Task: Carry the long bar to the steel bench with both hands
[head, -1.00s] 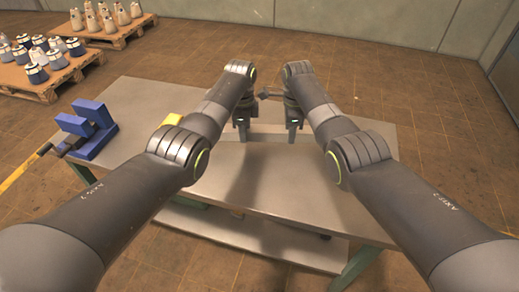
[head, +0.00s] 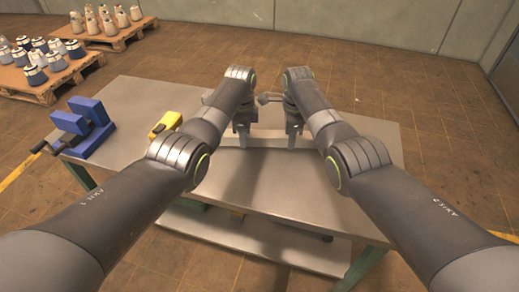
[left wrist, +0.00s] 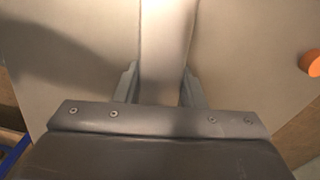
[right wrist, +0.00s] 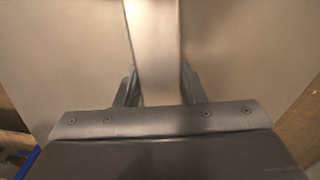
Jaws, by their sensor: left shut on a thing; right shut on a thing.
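The long bar (head: 267,138) is a pale, flat strip lying crosswise over the far part of the steel bench (head: 340,190). My left gripper (head: 242,143) and my right gripper (head: 292,143) point down, side by side, each shut on the bar. In the left wrist view the bar (left wrist: 166,45) runs between the two fingers, and in the right wrist view the bar (right wrist: 155,45) does the same. The bar is low over the bench top; I cannot tell whether it touches. My forearms hide parts of the bar's outer ends.
A blue vise (head: 90,138) is at the bench's left edge, with a yellow object (head: 167,124) to its right. An orange round thing (left wrist: 312,63) shows in the left wrist view. Pallets (head: 50,88) with cones stand back left. The bench's front right is clear.

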